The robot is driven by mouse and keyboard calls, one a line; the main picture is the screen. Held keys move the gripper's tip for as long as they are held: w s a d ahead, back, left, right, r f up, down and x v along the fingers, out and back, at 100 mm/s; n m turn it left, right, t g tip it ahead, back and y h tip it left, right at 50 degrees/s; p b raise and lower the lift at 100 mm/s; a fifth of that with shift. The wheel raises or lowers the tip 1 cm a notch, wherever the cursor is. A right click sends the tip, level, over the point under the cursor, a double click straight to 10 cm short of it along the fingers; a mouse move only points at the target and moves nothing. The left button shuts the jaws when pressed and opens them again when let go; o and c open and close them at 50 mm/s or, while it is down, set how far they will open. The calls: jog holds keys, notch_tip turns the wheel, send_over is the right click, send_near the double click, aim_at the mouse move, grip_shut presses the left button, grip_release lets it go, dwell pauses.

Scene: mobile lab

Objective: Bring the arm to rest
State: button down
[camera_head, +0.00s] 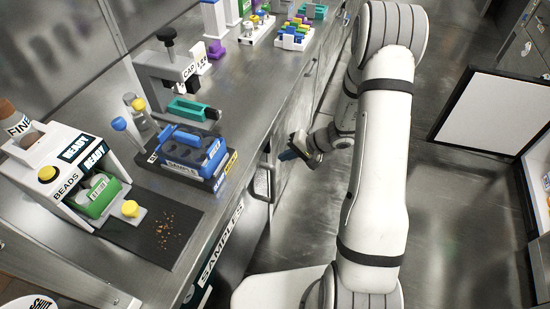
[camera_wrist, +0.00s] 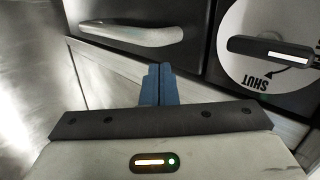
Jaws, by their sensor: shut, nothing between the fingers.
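My white arm (camera_head: 380,160) stands in the aisle to the right of the steel bench in the head view. My gripper (camera_head: 290,153) hangs beside the bench front, below the bench top. In the wrist view my gripper (camera_wrist: 160,82) shows its two blue fingers together with nothing between them. The fingertips point toward a bench front with a metal bar handle (camera_wrist: 135,32) and a round white dial (camera_wrist: 270,45) marked SHUT. I cannot tell whether the fingers touch the front.
The bench top (camera_head: 258,80) holds a blue rack (camera_head: 188,150), a capping press (camera_head: 165,70) and a BEADS dispenser (camera_head: 75,175). Brown beads (camera_head: 165,228) lie on a dark mat (camera_head: 135,240). A white-panelled board (camera_head: 495,110) stands at right. Floor (camera_head: 455,220) is open between.

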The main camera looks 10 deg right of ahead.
jog(key=s+v, duration=0.1)
jog(key=v, duration=0.7)
jog(key=s+a+r+n+g+h+p, duration=0.1)
jog(key=s+a+r+n+p, duration=0.2)
jog(key=r, duration=0.6)
jog(key=s+a+r+g+h+p, duration=0.2)
jog(key=s+r+p, duration=0.3)
jog(key=r, duration=0.5)
jog(key=s+d+r+t+h+p, duration=0.1)
jog(key=s+r+h+p, duration=0.1)
jog(key=s+r, duration=0.4)
jog(key=s+d+r+n+t+h+p, duration=0.1)
jog(key=s+r+h+p, duration=0.2)
jog(key=s+r, duration=0.3)
notch_tip(320, 180, up, 3)
jog(key=shift+d+r+h, duration=0.2)
jog(key=shift+d+h, duration=0.15)
jog(key=shift+h, duration=0.05)
jog(key=shift+s, duration=0.1)
